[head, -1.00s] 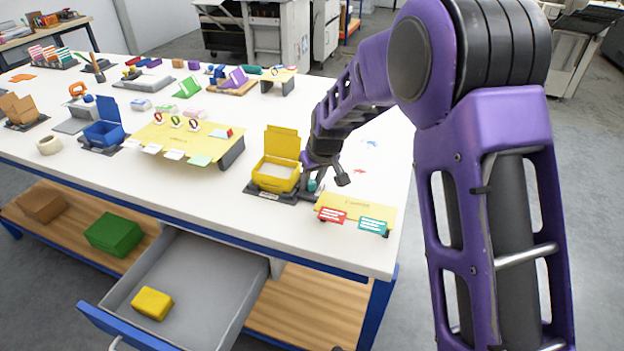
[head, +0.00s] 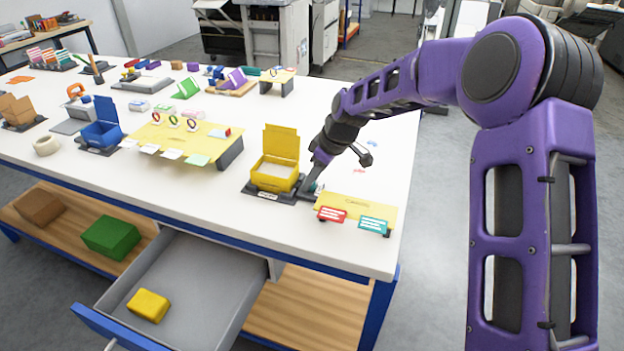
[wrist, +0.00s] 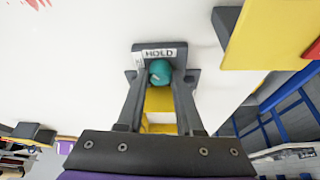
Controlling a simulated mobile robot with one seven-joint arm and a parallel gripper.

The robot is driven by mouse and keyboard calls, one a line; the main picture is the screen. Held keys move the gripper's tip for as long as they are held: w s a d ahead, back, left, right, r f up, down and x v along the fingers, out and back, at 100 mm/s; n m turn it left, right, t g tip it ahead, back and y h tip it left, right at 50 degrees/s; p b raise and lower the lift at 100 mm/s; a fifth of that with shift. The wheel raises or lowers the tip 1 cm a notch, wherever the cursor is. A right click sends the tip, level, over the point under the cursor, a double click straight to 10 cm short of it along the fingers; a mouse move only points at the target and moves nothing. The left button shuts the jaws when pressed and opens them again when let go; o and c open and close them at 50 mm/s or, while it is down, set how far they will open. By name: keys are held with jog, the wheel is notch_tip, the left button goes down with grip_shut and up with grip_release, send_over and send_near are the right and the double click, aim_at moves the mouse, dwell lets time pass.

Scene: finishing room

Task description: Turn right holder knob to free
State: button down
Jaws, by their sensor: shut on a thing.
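The right holder is a dark base (head: 257,190) carrying an open yellow box (head: 273,176) near the table's front edge. Its teal round knob (wrist: 160,72) shows in the wrist view, beside a dark plate with a white label reading HOLD (wrist: 160,54). My gripper (wrist: 160,82) is shut on the knob, one finger on each side. In the head view my gripper (head: 312,186) is low at the right side of the box, and the knob is mostly hidden there. I see no FREE label, and I cannot read the knob's exact angle.
A low yellow stand (head: 352,205) with red and teal cards is close to the right of my gripper. A yellow display stand (head: 180,135) and a blue box (head: 103,133) are to the left. An open drawer (head: 195,282) juts out below the table front.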

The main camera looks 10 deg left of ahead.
jog(key=n+g, duration=0.1)
jog(key=n, duration=0.1)
jog(key=n+g+p, duration=0.1)
jog(key=n, duration=0.2)
jog(key=shift+w+n, duration=0.2)
jog(key=shift+n, duration=0.1)
jog(key=n+g+p, duration=0.1)
jog(key=n, duration=0.1)
jog(key=n+g, duration=0.1)
jog(key=n, duration=0.2)
jog(key=shift+w+h+p, duration=0.1)
jog(key=shift+h+p, duration=0.2)
jog(key=shift+p, duration=0.05)
jog(key=c, duration=0.8)
grip_release()
jog(key=shift+c, duration=0.2)
jog(key=v, duration=1.7)
jog(key=shift+r, duration=0.2)
